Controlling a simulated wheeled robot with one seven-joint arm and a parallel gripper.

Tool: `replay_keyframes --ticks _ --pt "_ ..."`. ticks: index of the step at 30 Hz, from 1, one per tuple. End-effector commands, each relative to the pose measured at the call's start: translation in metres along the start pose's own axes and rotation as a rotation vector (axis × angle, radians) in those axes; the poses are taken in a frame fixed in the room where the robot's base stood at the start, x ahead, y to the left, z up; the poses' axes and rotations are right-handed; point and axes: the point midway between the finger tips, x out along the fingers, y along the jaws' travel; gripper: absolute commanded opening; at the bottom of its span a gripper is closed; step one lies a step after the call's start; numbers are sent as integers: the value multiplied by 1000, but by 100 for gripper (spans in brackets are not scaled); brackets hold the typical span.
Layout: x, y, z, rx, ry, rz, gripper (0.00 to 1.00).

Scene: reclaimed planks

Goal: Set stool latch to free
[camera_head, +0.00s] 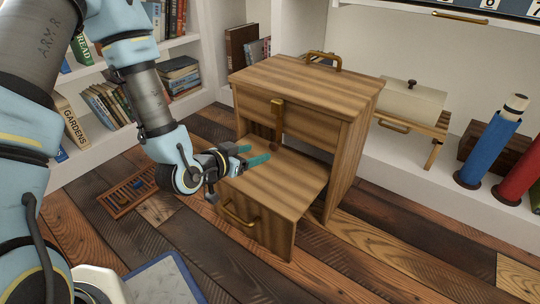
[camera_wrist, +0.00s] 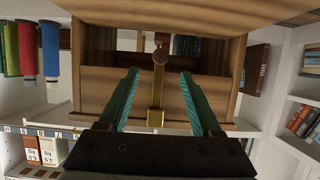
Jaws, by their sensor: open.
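The wooden step stool (camera_head: 308,82) has a tall rear box and a lower front step (camera_head: 285,185). A brass latch (camera_head: 277,112) hangs down the rear box's front face, with a round knob at its lower end. My gripper (camera_head: 254,155) is open and empty, just in front of the latch and above the step. In the wrist view the latch bar (camera_wrist: 156,98) runs between the two teal fingers of my gripper (camera_wrist: 159,74). Its brown knob (camera_wrist: 160,56) shows just past the fingertips. I cannot tell whether the fingers touch it.
A brass handle (camera_head: 238,217) is on the step's front and another handle (camera_head: 324,59) is on top. A small slatted tray (camera_head: 128,193) lies on the floor at left. Bookshelves stand behind. Blue (camera_head: 490,145) and red cylinders stand on the right ledge. The front floor is clear.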

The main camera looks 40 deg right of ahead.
Motion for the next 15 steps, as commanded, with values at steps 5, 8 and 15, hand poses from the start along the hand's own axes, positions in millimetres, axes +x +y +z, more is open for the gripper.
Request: replay_keyframes --ticks 5,8,15 --pt "37 0 4 1 2 0 66" --pt "53 0 3 0 1 -1 66" --pt "76 0 2 -1 -1 -1 66"
